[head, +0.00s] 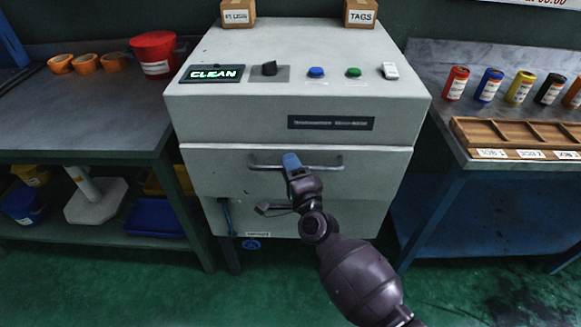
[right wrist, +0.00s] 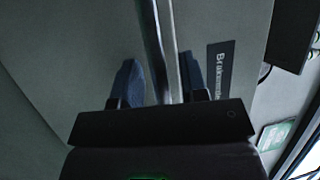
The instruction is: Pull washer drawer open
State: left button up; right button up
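The grey washer (head: 297,109) stands in the middle of the head view, with a lit CLEAN display. Its drawer front (head: 225,180) is below a dark seam and looks closed. A horizontal bar handle (head: 325,167) crosses the drawer front. My right gripper (head: 291,161) is at the middle of this handle. In the right wrist view, its two blue fingers (right wrist: 160,80) stand on either side of the handle bar (right wrist: 157,40). A gap shows between the left finger and the bar, so the gripper looks open around it. My left gripper is not in view.
A bench (head: 75,135) with orange rings and a red tub stands on the left. A bench on the right holds several coloured canisters and a wooden tray (head: 470,138). Green floor (head: 270,290) is clear in front of the washer.

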jog(key=c, duration=0.7)
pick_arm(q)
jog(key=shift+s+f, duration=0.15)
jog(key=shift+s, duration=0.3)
pick_arm(e)
grip_shut()
